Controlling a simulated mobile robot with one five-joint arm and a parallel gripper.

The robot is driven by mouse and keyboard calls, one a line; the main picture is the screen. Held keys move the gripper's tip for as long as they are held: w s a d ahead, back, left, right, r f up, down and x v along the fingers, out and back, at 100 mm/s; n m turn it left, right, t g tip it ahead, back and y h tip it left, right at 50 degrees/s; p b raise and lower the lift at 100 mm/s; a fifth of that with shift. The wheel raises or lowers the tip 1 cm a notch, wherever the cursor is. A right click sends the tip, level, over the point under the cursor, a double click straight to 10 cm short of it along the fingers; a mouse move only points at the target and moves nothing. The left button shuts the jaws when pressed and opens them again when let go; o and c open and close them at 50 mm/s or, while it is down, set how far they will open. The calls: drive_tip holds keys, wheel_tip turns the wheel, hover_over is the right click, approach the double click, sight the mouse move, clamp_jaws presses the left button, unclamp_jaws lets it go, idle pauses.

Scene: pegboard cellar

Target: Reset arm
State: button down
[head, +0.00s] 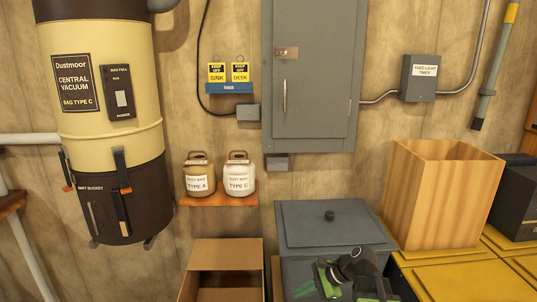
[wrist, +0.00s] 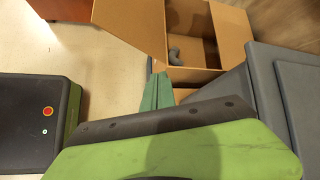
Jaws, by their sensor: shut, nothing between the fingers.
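My arm (head: 350,272) shows at the bottom of the head view, dark with green parts, in front of the grey lidded bin. I cannot make out the fingertips clearly there. In the wrist view my gripper (wrist: 154,88) is shut, its green fingertips together with nothing between them. The tips point toward the open cardboard box (wrist: 130,28) beyond them. I cannot tell how far apart they are.
The grey bin (head: 325,224) stands close at the right of the wrist view. A grey curved piece (wrist: 175,56) lies in the cardboard box. A tall wooden box (head: 435,205) stands on yellow lids (head: 465,281). Two dust-bag jugs (head: 238,178) sit on a shelf. Pale floor (wrist: 60,45) is clear.

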drive_tip(key=s+a+f+n+g+h, duration=0.2)
drive_tip(key=s+a+f+n+h, duration=0.1)
drive_tip(key=s+f+n, duration=0.15)
drive_tip(key=s+d+f+n+h, duration=0.25)
drive_tip(key=d+n+h, duration=0.25)
drive_tip(key=d+n, duration=0.45)
wheel_tip(320, 180, up, 13)
drive_tip(key=p, duration=1.3)
drive_tip(key=shift+a+r, duration=0.2)
drive_tip(key=shift+a, duration=0.1)
